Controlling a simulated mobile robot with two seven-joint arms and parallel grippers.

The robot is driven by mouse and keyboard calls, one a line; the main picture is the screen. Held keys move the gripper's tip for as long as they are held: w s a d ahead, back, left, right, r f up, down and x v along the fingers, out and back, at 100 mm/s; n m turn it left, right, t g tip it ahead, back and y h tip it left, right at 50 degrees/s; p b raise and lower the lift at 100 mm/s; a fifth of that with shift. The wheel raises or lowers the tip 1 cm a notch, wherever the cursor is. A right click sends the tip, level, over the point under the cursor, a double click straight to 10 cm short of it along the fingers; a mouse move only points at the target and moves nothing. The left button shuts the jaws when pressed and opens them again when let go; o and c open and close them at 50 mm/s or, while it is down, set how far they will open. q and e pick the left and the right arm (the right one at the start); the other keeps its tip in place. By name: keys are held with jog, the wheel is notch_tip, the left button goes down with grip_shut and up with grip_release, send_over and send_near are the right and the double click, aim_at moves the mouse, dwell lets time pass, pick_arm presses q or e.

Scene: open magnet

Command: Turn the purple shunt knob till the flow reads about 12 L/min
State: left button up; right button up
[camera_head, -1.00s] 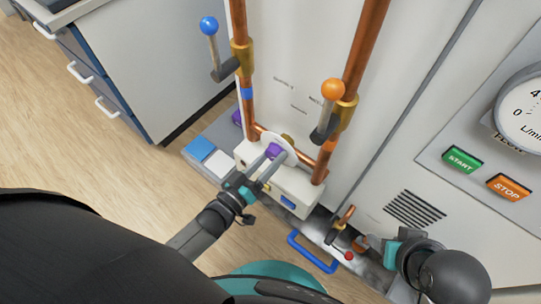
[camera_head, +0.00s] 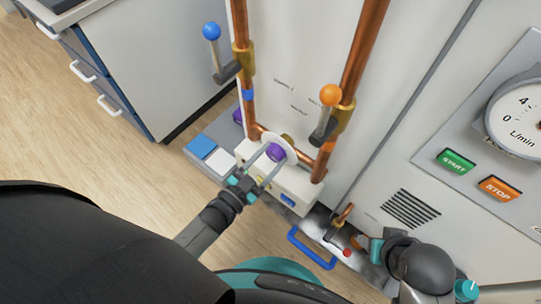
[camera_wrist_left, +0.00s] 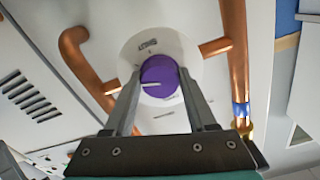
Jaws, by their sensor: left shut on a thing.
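The purple shunt knob (camera_head: 275,152) sits on a round white dial plate (camera_wrist_left: 188,50) between two copper pipes. In the left wrist view the knob (camera_wrist_left: 160,76) faces me, with a white pointer line toward its lower left. My left gripper (camera_head: 271,158) is shut on the knob, one finger on each side; the fingers also show in the left wrist view (camera_wrist_left: 160,88). The flow gauge (camera_head: 518,112) marked L/min is cut off at the right edge; 0 and 4 show, but no needle is readable. My right gripper (camera_head: 374,250) is low on the right, its fingers unclear.
A blue-ball lever (camera_head: 211,32) and an orange-ball lever (camera_head: 330,95) stand on the copper pipes. Green START (camera_head: 455,161) and orange STOP (camera_head: 498,188) buttons are at right. A blue handle (camera_head: 311,249) sticks out below. Open floor lies at left.

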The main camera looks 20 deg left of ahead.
pick_arm(q)
jog(key=shift+m, duration=0.9)
pick_arm(e)
jog(key=shift+w+f, duration=0.1)
jog(key=shift+f, duration=0.1)
pick_arm(q)
jog(key=shift+m, duration=0.4)
pick_arm(e)
jog(key=shift+w, duration=0.1)
pick_arm(q)
jog(key=o, duration=1.4)
pick_arm(e)
jog(key=shift+s+f, duration=0.1)
jog(key=shift+s, duration=0.15)
